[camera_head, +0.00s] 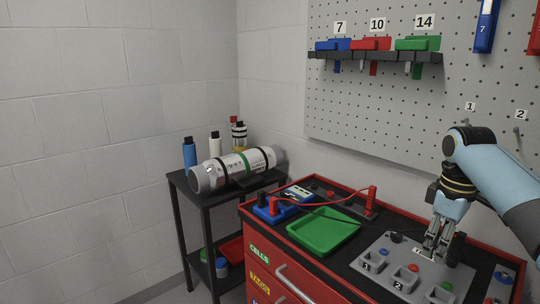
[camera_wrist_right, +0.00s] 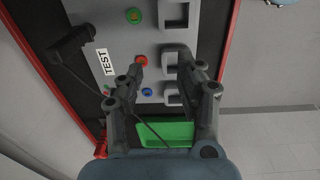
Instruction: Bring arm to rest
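My right arm comes in from the right in the head view. Its gripper (camera_head: 437,248) points down over the grey test panel (camera_head: 375,257) on the red cart. In the right wrist view the right gripper (camera_wrist_right: 160,62) has its two fingers apart, with nothing seen between them but the panel. The wrist view shows the panel's TEST label (camera_wrist_right: 104,62), a red button (camera_wrist_right: 141,59), a green button (camera_wrist_right: 134,15) and a blue button (camera_wrist_right: 147,92). I cannot tell whether a fingertip touches the panel. My left gripper is not in view.
A green tray (camera_head: 322,232) and a blue meter (camera_head: 272,210) with red leads lie on the cart. A black side table (camera_head: 210,193) holds a white cylinder (camera_head: 228,170) and several bottles. A pegboard (camera_head: 360,105) with a bin shelf stands behind.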

